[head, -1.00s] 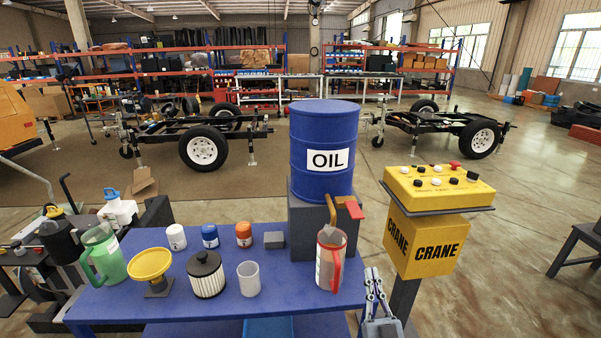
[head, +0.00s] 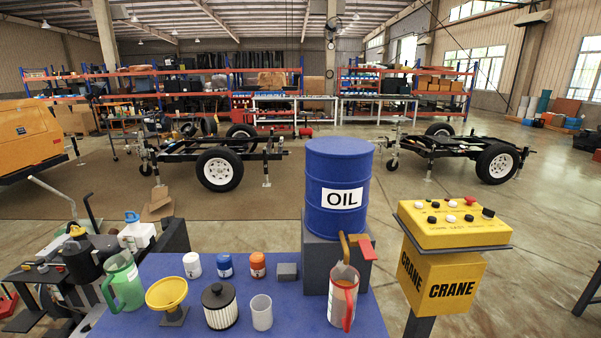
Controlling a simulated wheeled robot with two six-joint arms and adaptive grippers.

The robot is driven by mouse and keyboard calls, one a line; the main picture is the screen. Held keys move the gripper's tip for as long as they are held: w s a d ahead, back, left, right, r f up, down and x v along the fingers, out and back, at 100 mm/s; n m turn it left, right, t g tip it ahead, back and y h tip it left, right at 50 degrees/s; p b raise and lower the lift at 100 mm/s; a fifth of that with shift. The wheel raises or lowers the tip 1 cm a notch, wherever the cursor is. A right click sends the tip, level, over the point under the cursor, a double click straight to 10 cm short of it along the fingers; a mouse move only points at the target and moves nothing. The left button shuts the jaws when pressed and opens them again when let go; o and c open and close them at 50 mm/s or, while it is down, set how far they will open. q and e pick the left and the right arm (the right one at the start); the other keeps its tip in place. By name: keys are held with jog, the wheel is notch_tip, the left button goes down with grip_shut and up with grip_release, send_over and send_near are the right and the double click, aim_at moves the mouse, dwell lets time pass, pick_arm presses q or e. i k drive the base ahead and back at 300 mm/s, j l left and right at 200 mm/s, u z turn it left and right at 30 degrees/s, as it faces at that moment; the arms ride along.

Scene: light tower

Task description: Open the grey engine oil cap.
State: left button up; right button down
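I cannot pick out a grey engine oil cap in the head view. Dark and grey machinery (head: 62,270) stands at the left edge, with a white container (head: 137,236) that has a blue top behind it. Its small parts are too small to tell apart. Neither of my grippers is in view.
A blue table (head: 200,262) holds a green jug (head: 122,283), a yellow funnel (head: 166,292), a black-topped filter (head: 220,308), a clear cup (head: 261,313), small bottles, a grey block (head: 287,271) and a red-handled jug (head: 343,297). A blue oil drum (head: 338,170) and yellow crane box (head: 440,279) stand right.

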aim_at(79, 231)
jog(key=u, duration=1.55)
jog(key=i+j+u, duration=0.25)
jog(key=i, duration=0.15)
jog(key=i+j+u, duration=0.3)
jog(key=i+u, duration=0.25)
jog(key=i, duration=0.2)
jog(key=i+j, duration=0.15)
jog(key=i, duration=0.7)
jog(key=i+j, duration=0.1)
jog(key=i, duration=0.75)
jog(key=i+z, duration=0.4)
jog(key=i+j+z, duration=0.15)
jog(key=z, duration=0.25)
jog(key=i+j+z, duration=0.25)
jog(key=z, duration=0.15)
jog(key=i+j+z, duration=0.2)
jog(key=z, duration=0.2)
jog(key=i+j+z, duration=0.1)
jog(key=j+z, duration=0.3)
